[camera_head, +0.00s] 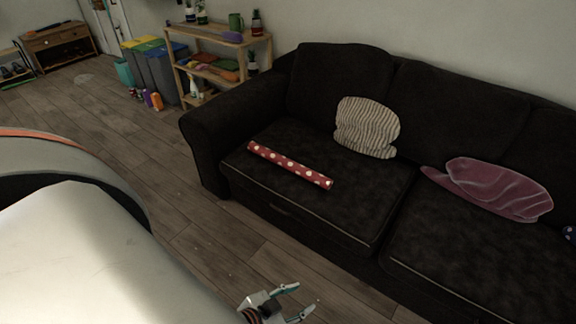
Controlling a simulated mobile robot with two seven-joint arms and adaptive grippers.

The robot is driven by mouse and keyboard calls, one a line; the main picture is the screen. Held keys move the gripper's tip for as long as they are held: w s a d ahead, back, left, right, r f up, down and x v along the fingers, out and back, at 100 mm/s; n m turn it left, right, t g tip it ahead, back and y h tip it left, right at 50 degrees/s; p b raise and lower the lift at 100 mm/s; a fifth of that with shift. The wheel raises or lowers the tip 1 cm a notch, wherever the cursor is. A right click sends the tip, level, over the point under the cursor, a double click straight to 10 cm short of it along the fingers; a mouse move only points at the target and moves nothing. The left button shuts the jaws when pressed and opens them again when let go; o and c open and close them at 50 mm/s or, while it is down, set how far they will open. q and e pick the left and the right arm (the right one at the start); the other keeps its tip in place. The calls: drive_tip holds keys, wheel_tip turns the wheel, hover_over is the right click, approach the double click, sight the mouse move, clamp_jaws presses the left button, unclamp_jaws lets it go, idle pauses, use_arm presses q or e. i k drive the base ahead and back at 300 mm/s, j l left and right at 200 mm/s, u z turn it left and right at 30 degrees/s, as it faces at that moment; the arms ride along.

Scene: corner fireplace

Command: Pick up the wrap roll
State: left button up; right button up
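The wrap roll (289,165) is red with white dots. It lies flat and at a slant on the left seat cushion of the dark sofa (235,119), near the cushion's front left. My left gripper (296,302) shows at the bottom middle, over the wooden floor and in front of the sofa. Its two fingers are spread apart with nothing between them. It is well clear of the roll. My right gripper is not in view.
A striped cushion (366,127) sits behind the roll, and a purple cushion (497,187) lies on the right seat. A wooden shelf (217,40) with bottles and bins (159,72) stand beyond the sofa's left arm. The floor (130,150) left of the sofa is clear.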

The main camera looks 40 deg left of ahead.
sight(326, 182)
drive_tip(key=i+j+u, duration=0.2)
drive_tip(key=i+j, duration=0.15)
drive_tip(key=i+j+u, duration=0.25)
drive_tip(key=i, duration=0.25)
drive_tip(key=i+j+u, duration=0.2)
drive_tip(key=i, duration=0.3)
